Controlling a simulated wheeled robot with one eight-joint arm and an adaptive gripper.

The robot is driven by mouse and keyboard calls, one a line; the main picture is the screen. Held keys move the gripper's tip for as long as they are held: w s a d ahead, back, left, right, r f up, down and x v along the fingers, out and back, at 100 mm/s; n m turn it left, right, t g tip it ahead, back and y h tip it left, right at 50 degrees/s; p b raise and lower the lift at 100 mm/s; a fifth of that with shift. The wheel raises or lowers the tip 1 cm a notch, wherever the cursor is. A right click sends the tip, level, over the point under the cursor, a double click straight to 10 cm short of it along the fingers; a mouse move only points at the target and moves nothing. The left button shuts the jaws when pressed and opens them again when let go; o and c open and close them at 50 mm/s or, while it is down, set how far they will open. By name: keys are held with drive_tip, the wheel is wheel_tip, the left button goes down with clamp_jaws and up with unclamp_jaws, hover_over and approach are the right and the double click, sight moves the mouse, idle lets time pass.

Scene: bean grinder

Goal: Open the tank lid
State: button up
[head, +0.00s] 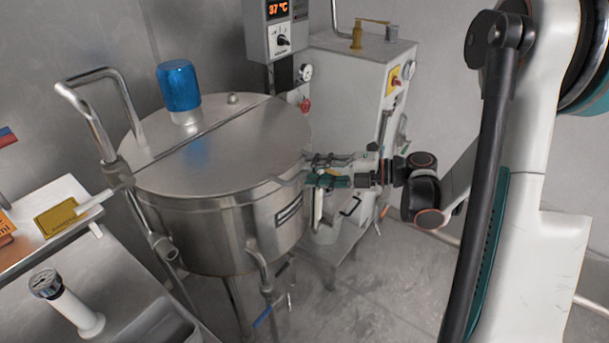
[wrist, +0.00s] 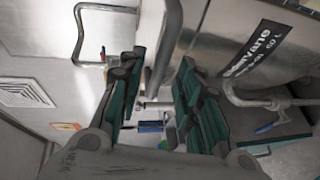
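The steel tank (head: 225,235) stands at centre left in the head view. Its round lid (head: 235,165) lies flat and closed on top, with a seam across it. My gripper (head: 320,178) is at the right front rim of the tank, by a thin lid handle (head: 288,181). In the wrist view, my gripper (wrist: 162,95) has its green-padded fingers spread apart. A grey bar, apparently the handle (wrist: 168,45), runs between them. Gaps show beside it, so the fingers do not look closed on it. Exact contact cannot be told.
A blue motor cap (head: 179,86) stands on the back of the lid. A bent steel pipe (head: 95,110) rises at the tank's left. A control box (head: 280,30) and a white cabinet (head: 350,85) stand behind. A bench (head: 100,265) is at left front. Floor is clear at front right.

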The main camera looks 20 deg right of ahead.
sight(308, 171)
drive_tip(key=shift+x, duration=1.6)
clamp_jaws()
